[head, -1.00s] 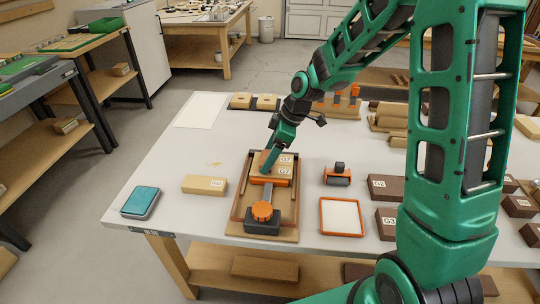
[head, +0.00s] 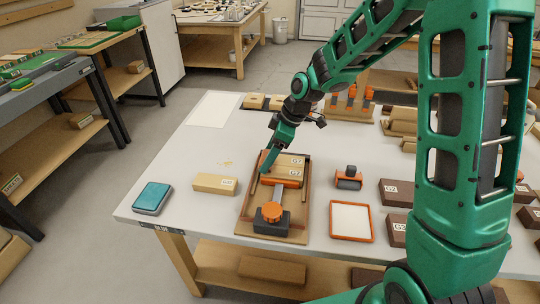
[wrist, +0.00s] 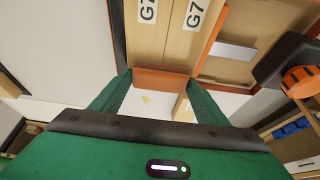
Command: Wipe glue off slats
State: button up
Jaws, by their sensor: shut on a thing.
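Two pale wood slats, labelled G7 (head: 290,160) and G3 (head: 283,170), lie side by side in a brown clamping jig (head: 246,226) on the bench. They also show in the wrist view, G7 (wrist: 197,35) and the other slat (wrist: 146,42). The jig has an orange bar (head: 279,181) along the near slat and an orange knob (head: 271,209). My gripper (head: 265,168) is at the slats' left end, pointing down. In the wrist view its fingers (wrist: 163,92) are shut on an orange-brown block (wrist: 166,79), right by the slat ends. I cannot make out glue on the slats.
A teal pad in a grey case (head: 152,198) and a pale block (head: 215,184) lie left of the jig. Yellowish bits (head: 226,163) lie behind the block. Right of the jig are an orange-framed white tray (head: 350,220), an orange-and-black tool (head: 349,178) and dark blocks (head: 396,192).

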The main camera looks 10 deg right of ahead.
jog(key=shift+d, duration=0.1)
jog(key=shift+s+d+f, duration=0.1)
jog(key=shift+s+d, duration=0.15)
jog(key=shift+d, duration=0.25)
jog(key=shift+s+d, duration=0.2)
jog(key=shift+d, duration=0.3)
jog(key=shift+d, duration=0.1)
jog(key=shift+s+d, duration=0.4)
jog(key=shift+d, duration=0.45)
jog(key=shift+d, duration=0.1)
jog(key=shift+s+d, duration=0.4)
jog(key=shift+d, duration=0.45)
jog(key=shift+d, duration=0.1)
jog(key=shift+s+d, duration=0.25)
jog(key=shift+d, duration=0.35)
jog(key=shift+s+d, duration=0.3)
jog(key=shift+d, duration=0.35)
jog(key=shift+s+d, duration=0.25)
jog(key=shift+d, duration=0.35)
